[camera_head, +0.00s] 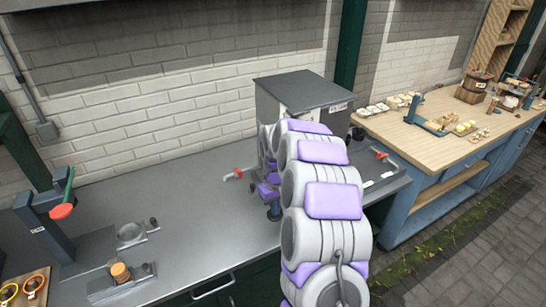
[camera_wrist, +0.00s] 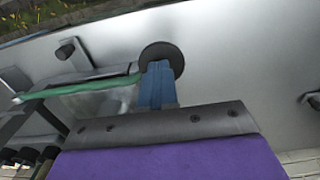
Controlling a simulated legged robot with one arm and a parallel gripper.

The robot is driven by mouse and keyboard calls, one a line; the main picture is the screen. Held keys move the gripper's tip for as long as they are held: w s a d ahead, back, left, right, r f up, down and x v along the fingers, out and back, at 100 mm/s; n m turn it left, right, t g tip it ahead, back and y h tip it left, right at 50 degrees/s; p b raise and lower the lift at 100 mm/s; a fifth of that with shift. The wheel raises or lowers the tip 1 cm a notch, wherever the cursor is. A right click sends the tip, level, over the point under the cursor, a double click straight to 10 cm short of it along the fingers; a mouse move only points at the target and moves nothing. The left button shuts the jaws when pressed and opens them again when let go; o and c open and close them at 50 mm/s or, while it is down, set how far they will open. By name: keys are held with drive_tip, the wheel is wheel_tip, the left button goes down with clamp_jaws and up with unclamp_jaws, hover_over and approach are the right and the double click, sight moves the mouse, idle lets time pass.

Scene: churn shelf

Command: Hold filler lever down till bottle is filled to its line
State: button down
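The grey box-shaped machine (camera_head: 305,92) stands on the counter against the wall, with a label too small to read. My arm covers much of its front. My gripper (camera_wrist: 158,84) shows as narrow blue fingers close together, their tips at a round black disc (camera_wrist: 162,58). I cannot tell whether the disc is the lever's knob or whether the fingers grip it. A clear, glassy shape (camera_wrist: 95,104) lies left of the fingers under a green strip (camera_wrist: 78,88); it may be the bottle. Its fill line and level cannot be made out.
Red-handled fittings flank the machine at left (camera_head: 236,173) and right (camera_head: 384,156). A post with a green, red-tipped lever (camera_head: 62,208) stands at the counter's left. A wooden bench (camera_head: 440,120) with small items stands at right.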

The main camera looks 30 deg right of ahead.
drive_tip(key=shift+r, duration=0.8)
drive_tip(key=shift+r+p, duration=0.6)
drive_tip(key=shift+r, duration=0.35)
wheel_tip(320, 180, up, 6)
drive_tip(key=p, duration=0.2)
drive_tip(key=shift+a, duration=0.1)
